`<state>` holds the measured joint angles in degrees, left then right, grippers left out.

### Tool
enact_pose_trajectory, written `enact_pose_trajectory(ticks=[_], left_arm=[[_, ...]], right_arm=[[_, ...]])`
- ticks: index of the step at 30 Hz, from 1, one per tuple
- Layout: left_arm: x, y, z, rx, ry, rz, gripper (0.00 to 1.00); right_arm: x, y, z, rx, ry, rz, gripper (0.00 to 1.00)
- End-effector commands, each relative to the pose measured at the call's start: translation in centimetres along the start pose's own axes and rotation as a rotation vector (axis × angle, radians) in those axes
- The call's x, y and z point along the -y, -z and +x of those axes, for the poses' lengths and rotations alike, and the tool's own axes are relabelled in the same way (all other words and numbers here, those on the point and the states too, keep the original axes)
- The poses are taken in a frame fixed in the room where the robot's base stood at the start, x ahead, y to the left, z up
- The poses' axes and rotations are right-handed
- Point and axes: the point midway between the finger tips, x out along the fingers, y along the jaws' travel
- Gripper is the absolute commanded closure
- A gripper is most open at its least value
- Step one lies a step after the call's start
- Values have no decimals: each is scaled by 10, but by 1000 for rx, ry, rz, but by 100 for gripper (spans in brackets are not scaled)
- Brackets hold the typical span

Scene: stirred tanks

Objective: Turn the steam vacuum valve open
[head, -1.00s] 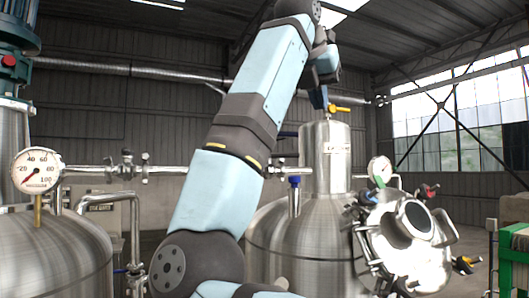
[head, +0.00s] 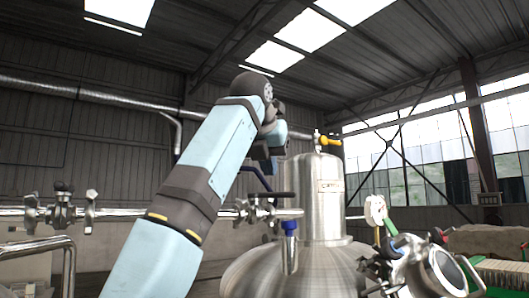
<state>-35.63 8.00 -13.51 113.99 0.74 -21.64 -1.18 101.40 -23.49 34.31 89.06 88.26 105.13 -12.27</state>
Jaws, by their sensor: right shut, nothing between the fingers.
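A small valve with a yellow lever (head: 329,142) sits on top of the steel column (head: 318,205) of the tank. Its lever points to the right. The column carries a small label too blurred to read, so I cannot confirm which valve is the steam vacuum valve. My right gripper (head: 268,166) hangs from its bent wrist to the left of the column top, apart from the yellow lever. It is shut with nothing in it, and its fingertips are small and dark. My left gripper is not in view.
A horizontal steel pipe with clamps and valves (head: 62,213) runs behind my arm. A blue-handled fitting (head: 289,228) stands left of the column. The air above the column is clear.

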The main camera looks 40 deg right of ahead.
Motion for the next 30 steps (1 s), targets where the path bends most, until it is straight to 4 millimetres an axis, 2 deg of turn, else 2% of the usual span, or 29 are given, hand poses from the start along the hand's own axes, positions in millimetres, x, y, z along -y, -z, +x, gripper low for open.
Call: enact_pose_trajectory(ticks=[6, 12, 18, 30], left_arm=[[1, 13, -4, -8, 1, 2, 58], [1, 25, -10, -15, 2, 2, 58], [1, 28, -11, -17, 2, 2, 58], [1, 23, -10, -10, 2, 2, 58]], right_arm=[[0, -1, 47, -2, 2, -1, 100], [0, -17, 70, 0, 2, 0, 100], [0, -22, 81, -1, 1, -1, 100], [2, -23, 82, 0, 0, 0, 100]])
